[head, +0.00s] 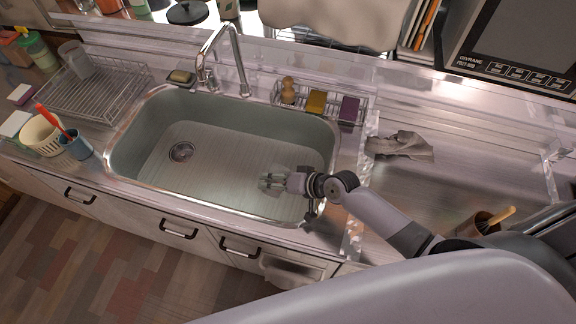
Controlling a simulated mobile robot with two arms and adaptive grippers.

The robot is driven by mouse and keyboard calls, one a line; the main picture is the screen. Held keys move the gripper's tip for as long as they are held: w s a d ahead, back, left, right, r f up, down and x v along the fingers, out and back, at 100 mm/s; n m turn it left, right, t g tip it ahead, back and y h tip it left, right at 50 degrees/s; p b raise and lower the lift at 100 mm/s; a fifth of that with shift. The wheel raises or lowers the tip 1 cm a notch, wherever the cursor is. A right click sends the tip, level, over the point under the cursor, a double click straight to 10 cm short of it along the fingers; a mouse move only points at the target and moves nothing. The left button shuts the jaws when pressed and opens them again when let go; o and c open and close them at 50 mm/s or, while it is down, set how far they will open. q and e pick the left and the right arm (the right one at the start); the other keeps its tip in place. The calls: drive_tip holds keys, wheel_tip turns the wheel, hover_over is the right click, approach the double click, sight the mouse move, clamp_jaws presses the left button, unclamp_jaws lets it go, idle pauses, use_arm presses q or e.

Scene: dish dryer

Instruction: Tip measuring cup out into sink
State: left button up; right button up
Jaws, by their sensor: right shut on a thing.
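My right gripper (272,182) reaches in from the right over the right part of the sink (215,155). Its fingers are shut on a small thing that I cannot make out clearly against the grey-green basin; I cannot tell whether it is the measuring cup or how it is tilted. The sink is a steel basin with a round drain (182,151) at its left. A clear cup-like container (75,58) stands at the wire dish rack (95,92) at the far left. My left gripper is not in view.
A faucet (225,55) rises behind the sink. A caddy with a brush and sponges (317,102) stands behind its right side. A grey cloth (400,145) lies on the right drainboard. A cream basket (41,135) and a blue cup (76,147) stand left of the sink.

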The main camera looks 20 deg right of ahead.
sight(274, 167)
drive_tip(key=shift+r+m+g+y+b, duration=0.8)
drive_tip(key=shift+r+m+y+b, duration=0.2)
drive_tip(key=shift+b, duration=0.3)
idle(1.3)
drive_tip(key=shift+w+d+r+m+g+y+b, duration=0.3)
drive_tip(key=shift+w+d+r+m+y+b, duration=0.1)
drive_tip(key=shift+w+d+y+b, duration=0.15)
idle(0.8)
drive_tip(key=shift+w+d+r+m+g+y, duration=0.1)
drive_tip(key=shift+r+m+g+y, duration=0.3)
drive_tip(key=shift+m+y, duration=0.1)
idle(0.8)
drive_tip(key=shift+w+d+r+m+g+y+b, duration=0.2)
drive_tip(key=shift+r+m+y+b, duration=0.1)
drive_tip(key=shift+m+y+b, duration=0.2)
drive_tip(key=shift+w+d+r+m+g+y+b, duration=0.15)
drive_tip(key=shift+d+r+m+g+y+b, duration=0.1)
drive_tip(key=shift+m+y+b, duration=0.2)
idle(1.8)
